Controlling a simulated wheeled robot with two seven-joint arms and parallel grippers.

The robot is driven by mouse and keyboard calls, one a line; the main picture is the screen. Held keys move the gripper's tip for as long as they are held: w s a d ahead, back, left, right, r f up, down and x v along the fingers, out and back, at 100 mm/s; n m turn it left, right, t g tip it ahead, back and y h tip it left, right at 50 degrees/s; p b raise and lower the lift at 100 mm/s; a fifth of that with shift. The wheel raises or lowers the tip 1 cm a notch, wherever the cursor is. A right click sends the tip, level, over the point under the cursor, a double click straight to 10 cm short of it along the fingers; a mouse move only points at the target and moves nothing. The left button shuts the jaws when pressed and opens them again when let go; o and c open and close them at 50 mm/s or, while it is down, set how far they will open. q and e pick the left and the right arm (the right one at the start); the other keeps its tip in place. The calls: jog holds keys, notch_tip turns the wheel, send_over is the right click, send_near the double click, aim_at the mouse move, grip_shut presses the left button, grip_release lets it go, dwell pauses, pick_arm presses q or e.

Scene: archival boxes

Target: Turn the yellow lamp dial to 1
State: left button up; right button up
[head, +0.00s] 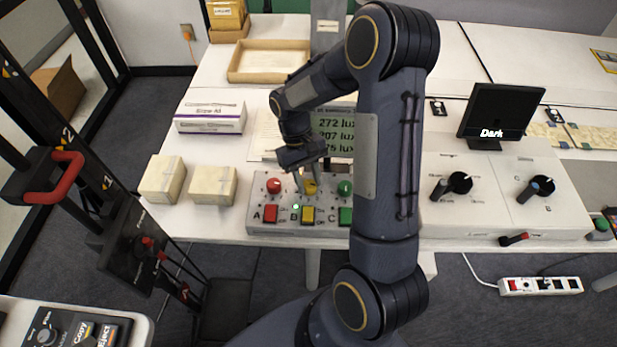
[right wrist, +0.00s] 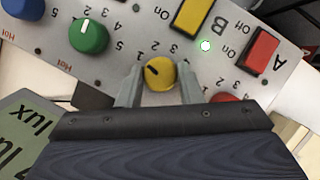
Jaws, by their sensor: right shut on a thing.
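The yellow lamp dial (head: 310,188) is the middle knob on the grey control panel (head: 300,230), above the yellow button B. My right gripper (head: 305,184) comes down on it from behind. In the right wrist view the dial (right wrist: 160,72) sits between the fingers of my right gripper (right wrist: 158,88), which are shut on its sides. Its dark pointer line slants to the upper left, toward a small printed mark that looks like 1. The printed numbers are small and appear upside down there. My left gripper is not in view.
A red dial (head: 274,186) and a green dial (head: 345,187) flank the yellow one. Red button A (head: 271,213) and yellow button B (head: 308,214) stand in front; a small green light (right wrist: 205,45) glows between them. A screen with lux readings (head: 333,128) stands behind, partly hidden by my arm.

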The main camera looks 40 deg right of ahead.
jog(key=shift+n, duration=0.4)
jog(key=o, duration=1)
jog(key=v, duration=0.7)
jog(key=shift+w+a+r, duration=0.15)
jog(key=shift+r, duration=0.25)
